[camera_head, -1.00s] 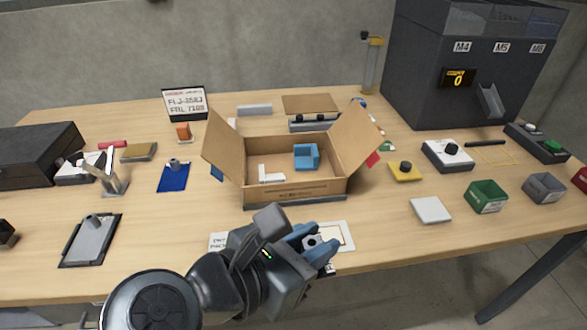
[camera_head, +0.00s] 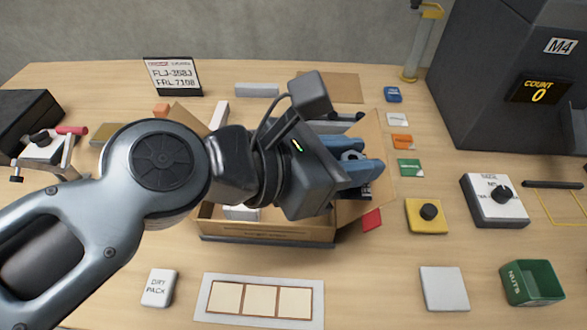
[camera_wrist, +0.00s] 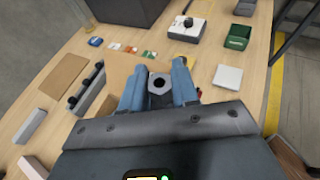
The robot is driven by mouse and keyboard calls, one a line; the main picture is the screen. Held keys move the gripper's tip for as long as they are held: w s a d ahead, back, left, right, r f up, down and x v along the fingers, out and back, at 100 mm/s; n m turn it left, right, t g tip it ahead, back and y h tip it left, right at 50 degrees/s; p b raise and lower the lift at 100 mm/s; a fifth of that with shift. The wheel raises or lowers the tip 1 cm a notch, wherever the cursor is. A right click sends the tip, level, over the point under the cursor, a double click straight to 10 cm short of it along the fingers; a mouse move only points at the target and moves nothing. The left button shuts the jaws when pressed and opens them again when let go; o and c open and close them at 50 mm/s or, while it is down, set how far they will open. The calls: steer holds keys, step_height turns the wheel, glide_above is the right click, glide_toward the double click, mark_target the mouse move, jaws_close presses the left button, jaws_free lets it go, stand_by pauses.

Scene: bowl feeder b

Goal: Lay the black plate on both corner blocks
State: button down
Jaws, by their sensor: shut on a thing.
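My gripper (camera_head: 365,170) is over the right side of the open cardboard box (camera_head: 265,228), near its right flap. Its blue fingers are shut on a small grey piece with a dark hole (camera_wrist: 160,83), which also shows in the head view (camera_head: 352,156). I cannot make out a black plate for certain; a dark part shows below the fingers, unclear. A white corner block (camera_head: 240,212) shows in the box's left part. The blue corner block is hidden behind my arm and gripper.
A yellow block with a black knob (camera_head: 428,215), a white dial box (camera_head: 495,200) and a green nuts bin (camera_head: 532,282) stand on the right. A white tray with three squares (camera_head: 260,300) and a dry pack (camera_head: 159,287) lie in front.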

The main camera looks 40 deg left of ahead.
steer(key=shift+w+a+f, duration=0.3)
steer(key=shift+w+a, duration=0.25)
steer(key=shift+w, duration=0.1)
steer(key=w+a+f+p, duration=0.1)
steer(key=a+f, duration=0.9)
steer(key=shift+w+a+f, duration=0.2)
steer(key=shift+f+b, duration=0.65)
steer(key=shift+b, duration=0.1)
steer(key=c, duration=0.8)
jaws_free()
steer(key=shift+c, duration=0.2)
steer(key=shift+r, duration=0.15)
